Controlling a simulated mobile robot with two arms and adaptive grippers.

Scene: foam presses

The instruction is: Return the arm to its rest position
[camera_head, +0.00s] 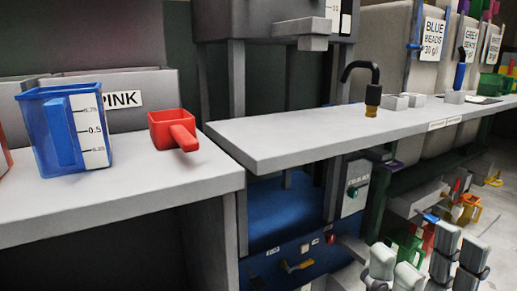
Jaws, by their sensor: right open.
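My right gripper (427,258) shows at the bottom right edge, with pale grey fingers and dark ribbed pads. It is open, with nothing seen between the fingers. It is in front of the shelf and the coloured items at the lower right, and its distance from them is hard to tell. Most of the right arm is out of frame. My left gripper is not in view.
A blue measuring jug (42,150) and a red scoop (172,131) stand on the left counter (120,195). A grey worktop (290,135) runs right, with a black-and-brass tap-like fitting (372,100). Labelled bead bins (425,75) stand behind. Several coloured scoops (468,208) lie lower right.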

